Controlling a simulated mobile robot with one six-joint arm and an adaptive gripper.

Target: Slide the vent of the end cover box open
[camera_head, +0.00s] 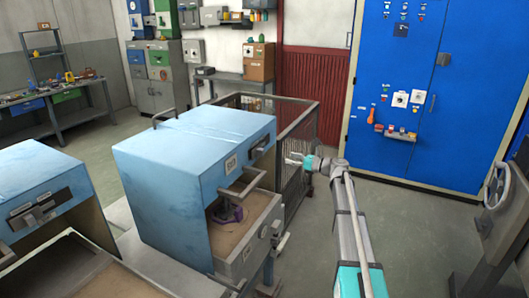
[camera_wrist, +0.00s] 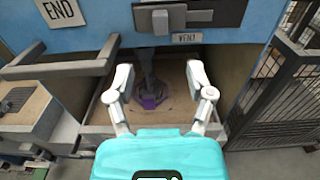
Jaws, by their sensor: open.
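The end cover box (camera_head: 165,155) is a blue box in the middle of the head view, with an END label (camera_wrist: 62,10) on its front. Its vent is a dark plate with a grey slider (camera_wrist: 175,16) above a VENT label (camera_wrist: 187,38) in the wrist view. The vent plate also shows at the right of the box front in the head view (camera_head: 262,145). My gripper (camera_head: 292,159) is to the right of the box front. In the wrist view its two fingers (camera_wrist: 163,92) are spread and empty, below the slider in the picture. Whether the vent is open cannot be told.
Below the blue cover is an open, sand-coloured bay (camera_head: 245,215) with a purple object (camera_head: 229,213) in it. A grey handle bar (camera_wrist: 60,68) sticks out from the front. A mesh fence (camera_head: 298,150) stands behind, to the right. Another blue box (camera_head: 40,185) is at left.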

